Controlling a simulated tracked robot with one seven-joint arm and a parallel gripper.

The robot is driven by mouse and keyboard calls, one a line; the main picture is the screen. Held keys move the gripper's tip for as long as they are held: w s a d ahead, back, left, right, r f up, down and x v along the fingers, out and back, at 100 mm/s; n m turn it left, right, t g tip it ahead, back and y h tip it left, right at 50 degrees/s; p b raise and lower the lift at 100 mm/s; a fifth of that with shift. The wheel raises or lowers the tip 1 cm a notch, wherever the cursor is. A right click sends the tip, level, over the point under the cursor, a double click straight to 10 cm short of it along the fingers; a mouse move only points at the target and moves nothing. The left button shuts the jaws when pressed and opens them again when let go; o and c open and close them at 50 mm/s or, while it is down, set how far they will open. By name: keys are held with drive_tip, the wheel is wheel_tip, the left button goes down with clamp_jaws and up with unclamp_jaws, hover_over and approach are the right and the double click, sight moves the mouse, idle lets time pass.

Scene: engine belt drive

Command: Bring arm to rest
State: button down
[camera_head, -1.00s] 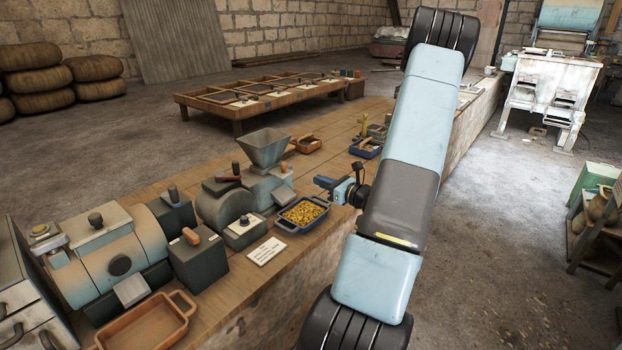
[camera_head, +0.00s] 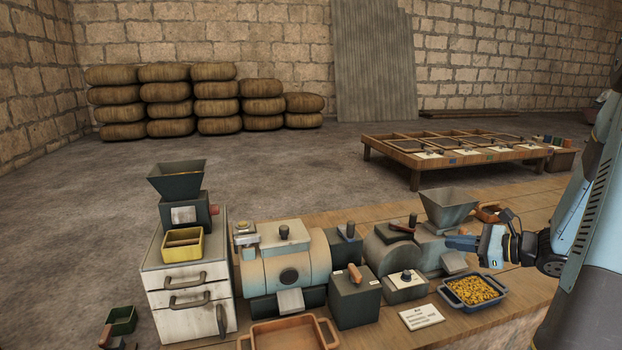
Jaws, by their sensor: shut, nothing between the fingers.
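My gripper (camera_head: 456,242) shows at the right of the head view, pointing left. Its blue fingers are shut with nothing held. They appear in front of the hopper machine (camera_head: 447,212), above and behind the blue tray of yellow grains (camera_head: 473,291); whether they touch the machine cannot be told. My light-blue and grey arm (camera_head: 590,200) runs up along the right edge and is partly cut off by the frame.
A low wooden frame table (camera_head: 415,172) stands behind. Stacked sacks (camera_head: 219,108) line the back wall; floor between is clear.

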drive_tip(key=s+a+r+n+g+h, duration=0.2)
drive_tip(key=s+a+r+n+g, duration=0.1)
drive_tip(key=s+a+n+g, duration=0.25)
drive_tip(key=s+a+r+n+g+h, duration=0.2)
drive_tip(key=s+a+r+n, duration=0.3)
drive_tip(key=a, duration=0.3)
drive_tip(key=s+r+n+t+h, duration=0.3)
drive_tip(key=s+r+n+h, duration=0.4)
drive_tip(key=s+n, duration=0.4)
drive_tip(key=shift+s+d+r, duration=0.25)
drive_tip(key=shift+s, duration=0.15)
